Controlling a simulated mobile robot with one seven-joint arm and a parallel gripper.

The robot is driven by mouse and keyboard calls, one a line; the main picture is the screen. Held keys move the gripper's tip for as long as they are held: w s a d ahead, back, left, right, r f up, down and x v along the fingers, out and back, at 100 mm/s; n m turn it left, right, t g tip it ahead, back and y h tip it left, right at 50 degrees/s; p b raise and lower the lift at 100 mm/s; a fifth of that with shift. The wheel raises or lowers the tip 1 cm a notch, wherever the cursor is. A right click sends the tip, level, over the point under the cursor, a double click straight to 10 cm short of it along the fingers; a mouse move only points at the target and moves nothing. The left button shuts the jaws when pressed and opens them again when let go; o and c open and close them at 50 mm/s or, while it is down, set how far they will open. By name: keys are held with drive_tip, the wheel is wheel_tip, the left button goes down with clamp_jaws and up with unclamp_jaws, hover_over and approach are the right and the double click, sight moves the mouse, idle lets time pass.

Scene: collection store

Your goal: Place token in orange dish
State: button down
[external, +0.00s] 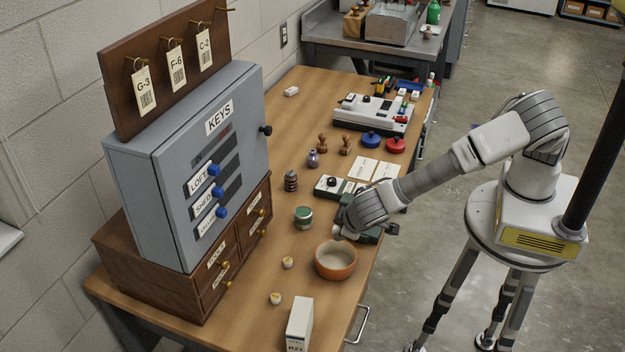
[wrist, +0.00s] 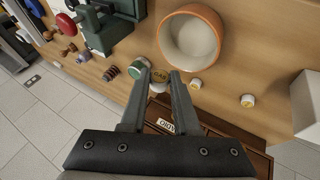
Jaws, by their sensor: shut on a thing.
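The orange dish (external: 322,270), orange outside and pale inside, stands open and upright on the wooden table. It also shows in the wrist view (wrist: 165,39). My gripper (wrist: 159,76) is shut on a small round token (wrist: 158,84) with a yellowish top, held between its fingertips. In the external view my gripper (external: 343,232) is close to the dish's far rim, and the held token is hard to make out there. Two similar tokens rest on the table left of the dish, one nearer (external: 275,298) and one farther (external: 288,262).
A green tin (external: 303,217) stands just beyond the dish. A dark green device (external: 372,236) sits by my gripper. A grey key cabinet (external: 185,175) on wooden drawers borders the left, and a white box (external: 299,325) stands in front.

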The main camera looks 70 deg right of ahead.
drive_tip(key=b, duration=0.6)
approach(340, 256)
drive_tip(key=w+f, duration=0.2)
drive_tip(key=f, duration=0.1)
drive_tip(key=shift+w, duration=0.3)
drive_tip(key=c, duration=0.6)
unclamp_jaws()
wheel_tip(340, 256, up, 7)
drive_tip(key=p, duration=0.5)
drive_tip(key=shift+d, duration=0.1)
